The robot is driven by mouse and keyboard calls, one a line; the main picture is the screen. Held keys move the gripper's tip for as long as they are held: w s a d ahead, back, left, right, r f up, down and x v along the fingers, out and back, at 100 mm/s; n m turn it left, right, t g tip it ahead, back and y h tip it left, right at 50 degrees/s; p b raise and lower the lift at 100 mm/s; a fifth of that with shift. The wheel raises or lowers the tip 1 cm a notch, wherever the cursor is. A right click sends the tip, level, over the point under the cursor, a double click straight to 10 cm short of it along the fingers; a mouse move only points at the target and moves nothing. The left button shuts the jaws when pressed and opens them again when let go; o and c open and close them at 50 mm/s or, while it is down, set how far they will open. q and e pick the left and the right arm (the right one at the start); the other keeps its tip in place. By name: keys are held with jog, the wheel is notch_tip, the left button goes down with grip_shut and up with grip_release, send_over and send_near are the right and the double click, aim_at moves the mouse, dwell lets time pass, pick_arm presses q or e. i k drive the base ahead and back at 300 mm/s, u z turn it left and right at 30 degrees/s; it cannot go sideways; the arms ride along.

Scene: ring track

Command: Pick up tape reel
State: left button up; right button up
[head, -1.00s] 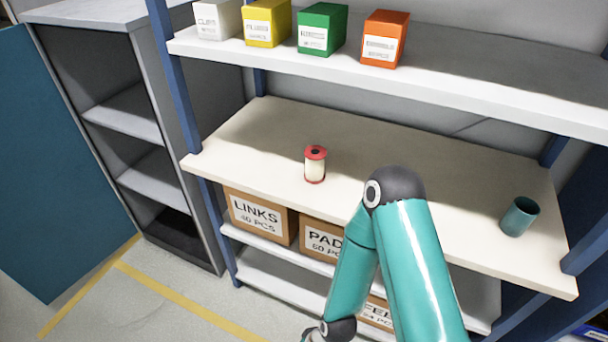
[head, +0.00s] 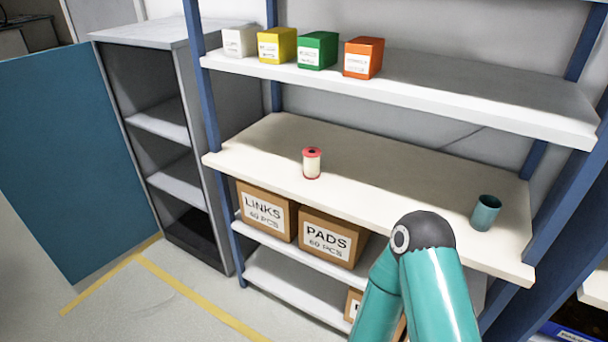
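The tape reel (head: 312,164) is a small upright spool with a red top rim, a dark centre and a cream body. It stands near the front edge of the cream middle shelf (head: 262,146), left of the middle. One teal arm of mine with a dark elbow comes up from the bottom right of the head view, in front of the shelf. It is apart from the reel. Neither gripper shows in this view.
A teal cup (head: 485,214) stands at the shelf's right end. White, yellow, green and orange boxes (head: 364,58) line the upper shelf. Cartons marked LINKS (head: 263,213) and PADS (head: 326,240) sit below. A grey open cabinet (head: 160,124) stands left. The shelf around the reel is clear.

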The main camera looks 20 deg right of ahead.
aim_at(312, 155)
jog(key=z, duration=0.15)
jog(key=i, duration=0.85)
jog(key=u, duration=0.05)
